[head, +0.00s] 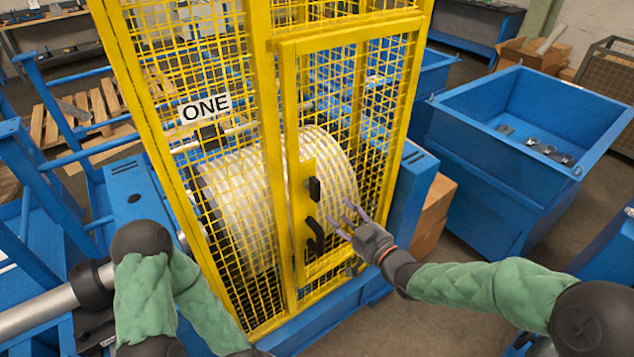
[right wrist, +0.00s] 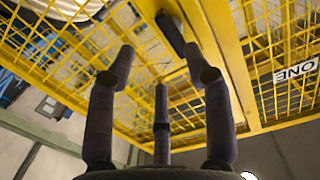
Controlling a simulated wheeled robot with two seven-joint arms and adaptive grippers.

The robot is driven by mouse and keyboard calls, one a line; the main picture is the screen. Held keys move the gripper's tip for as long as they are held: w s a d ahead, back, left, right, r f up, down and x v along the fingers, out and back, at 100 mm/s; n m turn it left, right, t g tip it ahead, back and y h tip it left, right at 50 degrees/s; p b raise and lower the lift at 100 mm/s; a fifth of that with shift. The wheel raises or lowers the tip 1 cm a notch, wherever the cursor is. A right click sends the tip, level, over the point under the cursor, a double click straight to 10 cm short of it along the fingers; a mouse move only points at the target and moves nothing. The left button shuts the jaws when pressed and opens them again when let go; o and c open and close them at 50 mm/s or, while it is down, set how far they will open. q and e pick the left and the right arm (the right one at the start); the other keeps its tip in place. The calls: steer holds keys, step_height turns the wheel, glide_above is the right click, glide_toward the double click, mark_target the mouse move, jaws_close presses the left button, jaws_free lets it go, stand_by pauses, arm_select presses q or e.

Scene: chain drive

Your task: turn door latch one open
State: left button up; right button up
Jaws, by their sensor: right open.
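A yellow mesh guard door (head: 350,45) closes the front of a caged machine marked ONE (head: 205,108). A yellow plate on the door's left side carries a small black latch piece (head: 314,189) and a black bent handle (head: 314,238) below it. My right gripper (head: 350,214) is open and empty, just right of the handle, its fingers pointing toward the door. In the right wrist view a black latch or handle part (right wrist: 170,33) shows beyond the spread fingers (right wrist: 160,68), apart from them. My left arm runs down out of the head view, and its gripper does not show.
A large white drum (head: 235,190) sits behind the mesh. A blue bin (head: 530,110) with several small dark parts stands at the right, beyond a cardboard box (head: 434,205). Blue railings (head: 60,150) stand at the left. The floor (head: 440,325) below my right arm is clear.

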mark_target(320, 189)
steer(key=shift+n+y, duration=0.3)
steer(key=r+x, duration=0.1)
steer(key=x, duration=0.6)
steer(key=r+x, duration=0.1)
steer(key=x, duration=0.2)
steer(key=shift+w+a+r+b, duration=0.3)
jaws_close()
